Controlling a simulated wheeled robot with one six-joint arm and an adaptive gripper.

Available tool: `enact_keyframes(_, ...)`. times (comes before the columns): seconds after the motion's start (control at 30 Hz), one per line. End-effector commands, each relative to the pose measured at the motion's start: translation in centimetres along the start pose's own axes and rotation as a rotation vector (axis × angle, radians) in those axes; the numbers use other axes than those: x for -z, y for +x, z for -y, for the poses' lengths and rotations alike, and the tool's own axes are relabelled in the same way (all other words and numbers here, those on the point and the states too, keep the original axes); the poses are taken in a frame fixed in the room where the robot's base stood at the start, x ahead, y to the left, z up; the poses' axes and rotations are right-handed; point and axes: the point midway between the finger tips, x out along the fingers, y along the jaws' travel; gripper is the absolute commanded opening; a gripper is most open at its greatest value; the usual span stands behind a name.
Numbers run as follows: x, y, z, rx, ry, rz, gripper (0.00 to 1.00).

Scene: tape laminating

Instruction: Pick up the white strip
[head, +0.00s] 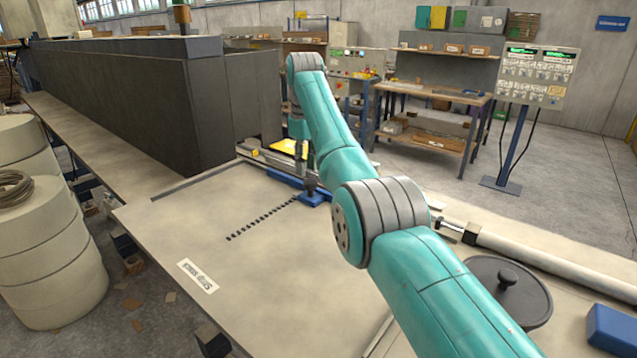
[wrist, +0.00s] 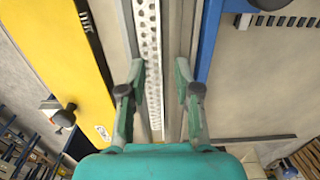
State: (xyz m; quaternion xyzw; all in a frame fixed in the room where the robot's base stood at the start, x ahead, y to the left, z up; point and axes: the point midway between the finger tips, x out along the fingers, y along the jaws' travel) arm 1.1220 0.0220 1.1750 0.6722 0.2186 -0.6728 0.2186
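A long, narrow white strip with dark perforations (wrist: 150,60) runs lengthwise through the middle of the wrist view. My gripper (wrist: 159,78) is open, with one finger on each side of the strip's line. The left finger looks close to the strip, and a wider gap lies on the right. I cannot tell how high the fingers are above it or whether they touch anything. In the head view my gripper (head: 300,155) points down near the far edge of the table, by a yellow part (head: 287,147). I cannot make out the strip there.
In the wrist view, a yellow plate (wrist: 55,60) lies left and a blue edge (wrist: 211,42) right. The head view shows a blue block with a black knob (head: 312,198), dark slots (head: 262,217) and a white label (head: 198,275). The table's left part (head: 165,225) is clear.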

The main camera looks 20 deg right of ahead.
Motion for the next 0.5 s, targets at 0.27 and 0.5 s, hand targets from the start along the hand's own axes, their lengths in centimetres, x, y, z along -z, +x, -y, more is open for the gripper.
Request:
enact_keyframes(0.27, -0.12, 0.93, -0.19, 0.000, 0.000, 0.000, 0.32)
enact_keyframes(0.5, -0.11, 0.91, -0.18, 0.000, 0.000, 0.000, 0.00)
